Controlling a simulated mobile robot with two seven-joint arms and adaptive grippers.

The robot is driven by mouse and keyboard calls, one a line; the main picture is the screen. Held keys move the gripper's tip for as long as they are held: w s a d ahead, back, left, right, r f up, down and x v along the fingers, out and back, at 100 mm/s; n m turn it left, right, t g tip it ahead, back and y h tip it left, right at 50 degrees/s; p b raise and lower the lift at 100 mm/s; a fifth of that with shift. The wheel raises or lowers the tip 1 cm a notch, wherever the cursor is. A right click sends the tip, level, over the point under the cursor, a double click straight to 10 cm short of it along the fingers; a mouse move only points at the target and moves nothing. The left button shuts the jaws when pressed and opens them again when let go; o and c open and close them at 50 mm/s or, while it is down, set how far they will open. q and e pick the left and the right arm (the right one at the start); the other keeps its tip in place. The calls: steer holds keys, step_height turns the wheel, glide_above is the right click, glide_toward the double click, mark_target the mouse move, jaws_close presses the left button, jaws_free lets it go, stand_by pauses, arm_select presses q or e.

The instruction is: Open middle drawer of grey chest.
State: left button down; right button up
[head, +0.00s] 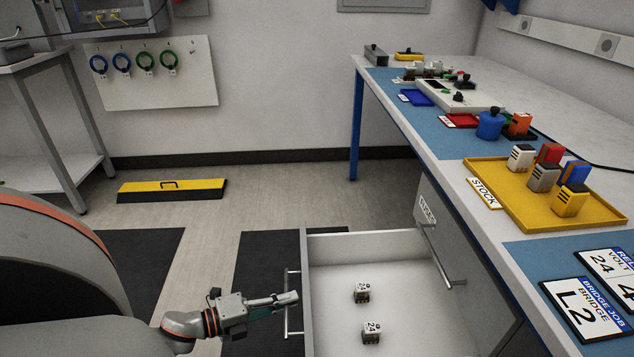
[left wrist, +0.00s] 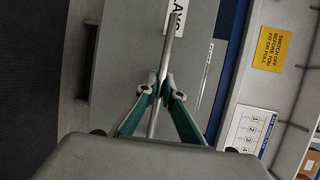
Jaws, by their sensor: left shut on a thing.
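The grey chest (head: 428,221) stands under the workbench. Its upper drawer front carries a "FUSES" label and a bar handle (head: 437,255). The drawer below it (head: 306,262) is pulled well out, with a white interior holding two small relay-like blocks (head: 362,292), (head: 371,331) marked "24". My left gripper (head: 291,299) is shut on that drawer's bar handle (head: 287,322). In the left wrist view the fingers (left wrist: 160,90) close around the handle bar (left wrist: 169,42), beside a label (left wrist: 179,18) ending in "AYS". My right gripper is not in view.
The workbench (head: 455,185) runs along the right, with a yellow "STOCK" tray (head: 500,201) and other small parts. A yellow and black floor box (head: 170,190) lies at the back left. Dark mats (head: 130,262) cover some floor; the floor left of the drawer is clear.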

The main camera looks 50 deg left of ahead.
arm_select(q)
steer(key=shift+s+a, duration=1.3)
steer(key=shift+s, duration=0.3)
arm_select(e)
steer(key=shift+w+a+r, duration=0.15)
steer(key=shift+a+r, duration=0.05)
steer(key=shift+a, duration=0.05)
arm_select(q)
steer(key=c, duration=2.2)
jaws_free()
steer(key=shift+o, duration=0.2)
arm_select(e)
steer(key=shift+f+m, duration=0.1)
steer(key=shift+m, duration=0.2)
arm_select(q)
steer(key=v, duration=1.2)
